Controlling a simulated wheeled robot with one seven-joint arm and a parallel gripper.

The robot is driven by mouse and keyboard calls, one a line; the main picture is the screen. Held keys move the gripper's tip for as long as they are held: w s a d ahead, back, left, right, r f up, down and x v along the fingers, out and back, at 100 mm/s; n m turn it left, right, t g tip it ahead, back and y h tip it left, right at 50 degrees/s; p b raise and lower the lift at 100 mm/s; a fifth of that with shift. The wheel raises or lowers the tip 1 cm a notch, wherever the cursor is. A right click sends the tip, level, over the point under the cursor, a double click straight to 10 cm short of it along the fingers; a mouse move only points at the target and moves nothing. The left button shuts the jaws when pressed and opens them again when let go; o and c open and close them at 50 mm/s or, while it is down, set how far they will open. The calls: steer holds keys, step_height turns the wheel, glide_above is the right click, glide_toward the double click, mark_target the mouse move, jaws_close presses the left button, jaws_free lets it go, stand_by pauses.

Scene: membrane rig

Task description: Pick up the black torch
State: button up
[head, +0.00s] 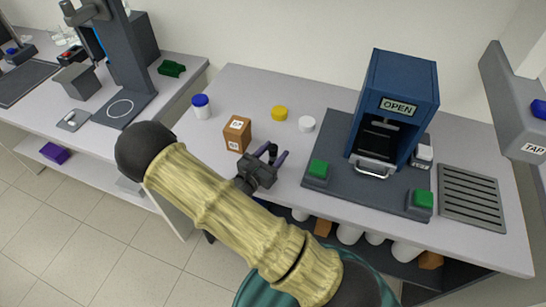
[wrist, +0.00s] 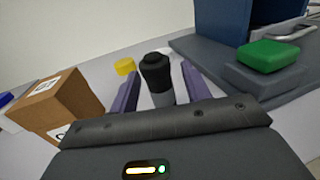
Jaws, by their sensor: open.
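The black torch (wrist: 157,72) stands upright in the wrist view, with a wide black head above a greyer lower part. It shows between the two purple fingers of my gripper (wrist: 160,84). A gap shows on each side of it, and its lower end is hidden behind the gripper body. In the head view my gripper (head: 273,154) is open over the front part of the bench, right of a cardboard box. There the torch is mostly hidden or merges with the dark fingers, so I cannot make it out clearly.
The cardboard box (head: 237,134) is close on the left; it also shows in the wrist view (wrist: 62,104). A yellow lid (head: 280,113) and white lid (head: 307,124) lie behind. The blue press (head: 398,90) on its dark base with green buttons (head: 318,168) stands right.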

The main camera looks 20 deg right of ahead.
stand_by(0.3)
jaws_close()
steer(key=shift+r, duration=0.15)
step_height(320, 180, up, 10)
steer(key=shift+f+b, duration=0.1)
steer(key=shift+b, duration=0.25)
stand_by(0.7)
